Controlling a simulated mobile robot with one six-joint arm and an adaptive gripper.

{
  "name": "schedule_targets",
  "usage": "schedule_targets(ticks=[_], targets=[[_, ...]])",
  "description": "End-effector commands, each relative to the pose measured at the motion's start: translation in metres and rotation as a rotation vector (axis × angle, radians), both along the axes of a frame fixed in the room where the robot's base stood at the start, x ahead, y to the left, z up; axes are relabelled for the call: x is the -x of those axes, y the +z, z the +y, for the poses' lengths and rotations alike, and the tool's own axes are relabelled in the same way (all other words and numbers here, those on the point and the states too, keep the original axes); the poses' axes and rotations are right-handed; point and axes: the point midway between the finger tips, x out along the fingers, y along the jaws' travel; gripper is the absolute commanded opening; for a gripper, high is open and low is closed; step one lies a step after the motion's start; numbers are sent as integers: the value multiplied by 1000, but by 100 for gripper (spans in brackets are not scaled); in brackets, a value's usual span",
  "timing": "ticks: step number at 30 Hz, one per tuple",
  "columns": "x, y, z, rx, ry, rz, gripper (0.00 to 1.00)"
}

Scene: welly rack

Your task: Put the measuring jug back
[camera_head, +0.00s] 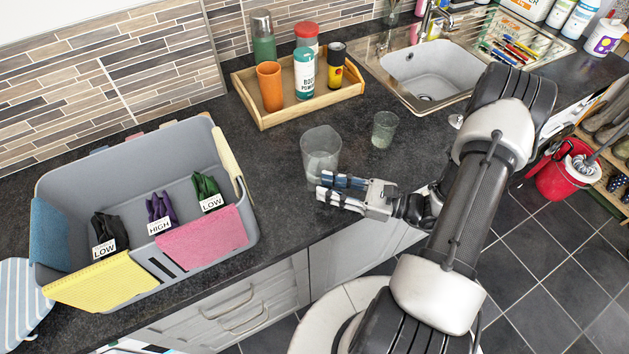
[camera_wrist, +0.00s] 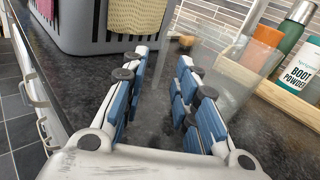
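The clear measuring jug (camera_head: 321,153) stands upright on the dark worktop, in front of the wooden tray. In the wrist view the see-through jug (camera_wrist: 236,82) shows faintly beyond and to the right of my fingers, partly hidden by the right finger. My gripper (camera_head: 322,187) is low over the worktop's front part, just in front of the jug in the head view. Its blue-padded fingers are apart with nothing between them, as the wrist view (camera_wrist: 158,85) shows. I cannot tell whether a finger touches the jug.
A smaller greenish tumbler (camera_head: 384,129) stands right of the jug. The wooden tray (camera_head: 265,121) behind holds bottles and an orange cup (camera_head: 270,87). A grey crate (camera_head: 135,147) with cloths and gloves stands left. The sink (camera_head: 432,72) is at back right. A red bucket (camera_head: 556,184) is on the floor.

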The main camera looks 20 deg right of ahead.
Motion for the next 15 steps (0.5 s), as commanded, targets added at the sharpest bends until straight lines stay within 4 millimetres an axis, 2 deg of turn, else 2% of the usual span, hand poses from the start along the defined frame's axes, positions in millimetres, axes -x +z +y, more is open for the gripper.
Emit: schedule_targets(ticks=[3,7,12,15], targets=[[18,1,-22,1,-5,0,27],[34,1,-38,0,-3,0,27],[45,1,-50,0,2,0,27],[46,8,-48,29,40,-4,27]])
